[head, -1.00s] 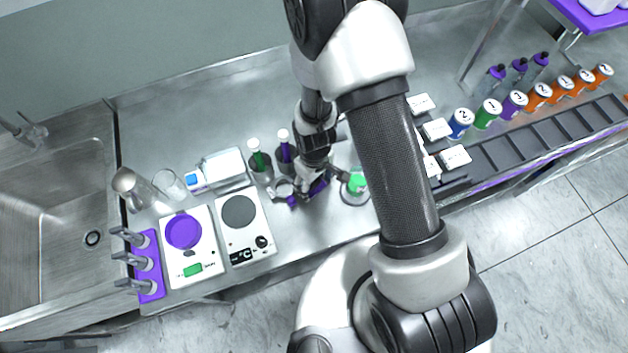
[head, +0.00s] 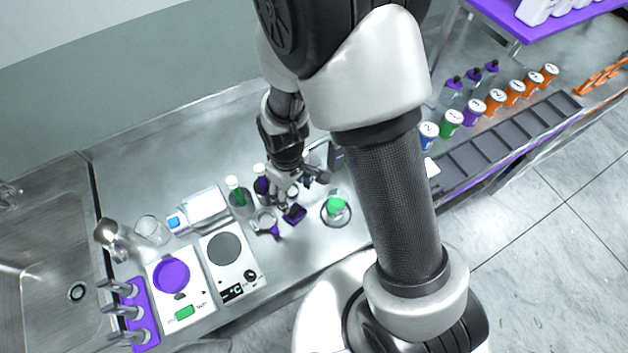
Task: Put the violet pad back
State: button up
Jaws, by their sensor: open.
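A small dark violet block (head: 294,214), which looks like the violet pad, lies on the steel bench between a ring-shaped metal piece and a round dish with green in it. My gripper (head: 298,189) is open and empty just above and behind the block in the picture. It looks apart from the block, though the exact height gap is hard to tell. A second violet piece (head: 275,232), perhaps a handle, lies just left of the block by the metal ring (head: 264,221).
The green-filled dish (head: 336,208) is close on the right. Numbered cans (head: 473,110) and a black slotted rack (head: 480,150) are right.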

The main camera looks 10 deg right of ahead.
jog(key=s+d+r+m+t, duration=0.1)
jog(key=d+r+m+t, duration=0.3)
jog(key=r, duration=1.3)
jog(key=s+d+r+m, duration=0.3)
jog(key=s+d+r, duration=0.3)
jog(key=s+r, duration=0.5)
jog(key=shift+s+d+r+m+t, duration=0.3)
jog(key=shift+s+d+r, duration=0.1)
jog(key=shift+s, duration=0.3)
jog(key=shift+f, duration=0.1)
notch_tip(320, 180, down, 9)
jog(key=b, duration=0.9)
